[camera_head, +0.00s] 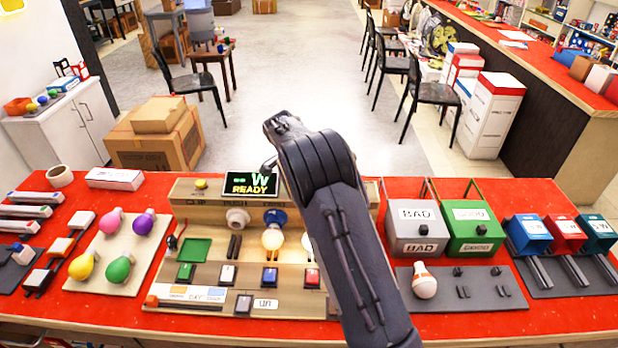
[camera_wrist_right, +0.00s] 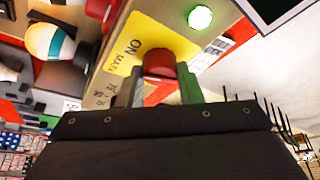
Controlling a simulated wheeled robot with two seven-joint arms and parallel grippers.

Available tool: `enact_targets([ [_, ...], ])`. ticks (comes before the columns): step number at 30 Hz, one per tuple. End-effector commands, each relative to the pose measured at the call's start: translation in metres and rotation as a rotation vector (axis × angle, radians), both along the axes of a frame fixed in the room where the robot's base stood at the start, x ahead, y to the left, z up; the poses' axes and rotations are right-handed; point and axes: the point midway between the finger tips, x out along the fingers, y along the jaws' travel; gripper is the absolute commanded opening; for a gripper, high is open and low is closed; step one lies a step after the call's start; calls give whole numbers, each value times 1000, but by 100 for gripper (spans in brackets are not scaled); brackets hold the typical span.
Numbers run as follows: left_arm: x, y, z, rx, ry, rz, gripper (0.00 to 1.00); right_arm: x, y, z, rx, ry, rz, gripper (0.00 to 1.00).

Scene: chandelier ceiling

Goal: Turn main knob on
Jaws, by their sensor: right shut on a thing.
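The main knob (camera_wrist_right: 159,64) is a red cap on a yellow plate (camera_wrist_right: 150,36) printed "ON" and "MAIN" in the right wrist view. My right gripper (camera_wrist_right: 160,88) is shut on this knob, with a green part beside it on the right. A round green lamp (camera_wrist_right: 200,17) glows beside the plate. In the head view my right arm covers the knob and the gripper. The test station (camera_head: 190,190) has a dark display (camera_head: 250,184) reading "READY". My left gripper is in neither view.
Colored bulbs (camera_head: 118,268) lie on a board at the left of the red table. A grey box (camera_head: 416,222) marked "BAD" and a green box (camera_head: 474,228) stand right of my arm.

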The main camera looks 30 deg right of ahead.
Motion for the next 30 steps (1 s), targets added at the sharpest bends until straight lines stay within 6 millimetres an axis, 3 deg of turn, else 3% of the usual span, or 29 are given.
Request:
enact_targets([
  [13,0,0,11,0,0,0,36,2,0,1,1,-1,-253,10],
  [30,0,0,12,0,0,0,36,2,0,0,1,-1,-300,10],
])
